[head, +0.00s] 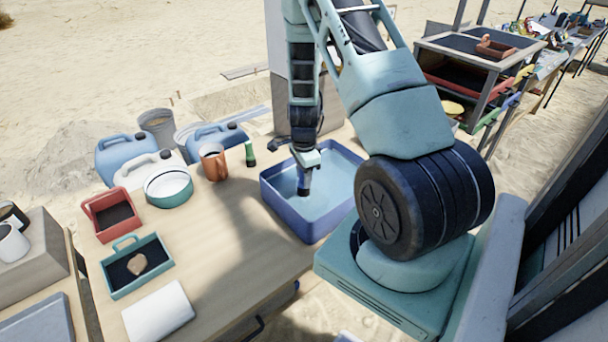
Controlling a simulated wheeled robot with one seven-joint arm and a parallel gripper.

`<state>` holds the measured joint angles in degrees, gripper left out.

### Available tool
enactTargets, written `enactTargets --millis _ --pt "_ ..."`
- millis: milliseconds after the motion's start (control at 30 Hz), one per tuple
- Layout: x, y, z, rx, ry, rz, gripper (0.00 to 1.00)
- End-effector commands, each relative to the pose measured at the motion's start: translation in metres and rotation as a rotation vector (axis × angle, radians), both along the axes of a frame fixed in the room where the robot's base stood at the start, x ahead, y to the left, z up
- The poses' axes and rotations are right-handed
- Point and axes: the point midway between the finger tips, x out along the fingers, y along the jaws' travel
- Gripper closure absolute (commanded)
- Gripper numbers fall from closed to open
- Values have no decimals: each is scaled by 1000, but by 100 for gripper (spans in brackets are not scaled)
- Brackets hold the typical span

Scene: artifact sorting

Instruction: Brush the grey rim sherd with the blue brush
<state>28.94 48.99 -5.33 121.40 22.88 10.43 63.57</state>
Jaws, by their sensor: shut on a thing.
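My gripper (304,175) points down into the blue basin (273,210) in the middle of the table. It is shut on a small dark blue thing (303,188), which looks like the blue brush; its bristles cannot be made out. The thing is over or in the pale blue inside of the basin; whether it touches the bottom I cannot tell. I cannot make out the grey rim sherd. A tan sherd (137,264) lies in the teal handled tray (165,259) at the left.
A red handled tray (91,224), a white cloth (158,311), a round teal-rimmed bowl (168,200), a brown mug (213,168) and a green bottle (250,155) stand left of the basin. Jerrycans (126,154) stand behind. The table (220,255) is bare before the basin.

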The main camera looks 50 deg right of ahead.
Motion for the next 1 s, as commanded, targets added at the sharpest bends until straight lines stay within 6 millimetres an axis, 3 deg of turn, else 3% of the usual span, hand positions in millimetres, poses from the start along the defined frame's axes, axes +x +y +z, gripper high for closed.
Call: enactTargets --millis 1000 --pt "0 0 -8 0 0 0 88"
